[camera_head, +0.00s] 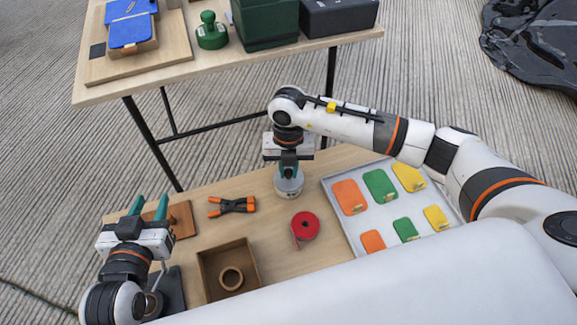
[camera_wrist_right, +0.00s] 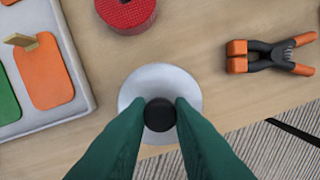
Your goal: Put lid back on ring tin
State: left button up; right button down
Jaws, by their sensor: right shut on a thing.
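The ring tin (camera_head: 289,188) is a short, pale grey cylinder with small marks on its side, at the far edge of the near table. My right gripper (camera_head: 288,168) points down over it. In the right wrist view, my green fingers (camera_wrist_right: 160,112) are shut on the black knob (camera_wrist_right: 160,115) of a round, silvery lid (camera_wrist_right: 160,80). The lid hides the tin's top from above, and I cannot tell whether it is fully seated. My left gripper (camera_head: 150,205) is open and empty at the left, its fingers apart near a brown wooden block (camera_head: 182,219).
An open brown box (camera_head: 204,272) holds a brown ring (camera_head: 231,279). A red tape roll (camera_head: 305,226), an orange-black clamp (camera_head: 232,205) and a grey tray (camera_head: 336,205) of coloured tags surround the tin. A second table (camera_head: 230,57) with boxes stands behind.

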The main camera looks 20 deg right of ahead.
jog(key=c, duration=1.2)
grip_release()
jog(key=o, duration=0.5)
jog(key=shift+r, duration=0.1)
